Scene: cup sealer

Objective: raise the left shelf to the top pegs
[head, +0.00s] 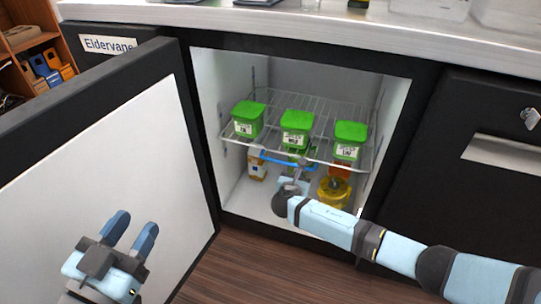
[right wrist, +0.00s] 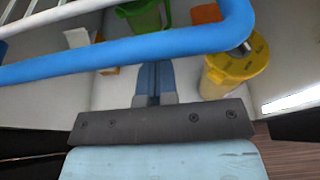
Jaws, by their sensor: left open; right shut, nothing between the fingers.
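A wire shelf (head: 275,105) spans the open cabinet, with a blue bar (head: 288,163) on its front edge. Three green-lidded tubs (head: 248,118), (head: 295,128), (head: 350,138) stand on the shelf. My right gripper (head: 298,172) is shut and empty inside the cabinet, low at the shelf's front. In the right wrist view the blue bar (right wrist: 130,50) crosses just beyond its shut fingers (right wrist: 154,78); contact cannot be told. My left gripper (head: 132,232) is open and empty in front of the open door. I cannot make out the top pegs clearly.
The open white-lined door (head: 110,170) fills the left. Under the shelf stand an orange-and-white carton (head: 257,166), a yellow canister (head: 333,192) and a green item (right wrist: 142,17). The space above the tubs looks clear. A counter (head: 300,27) runs above; a closed drawer front (head: 490,180) is right.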

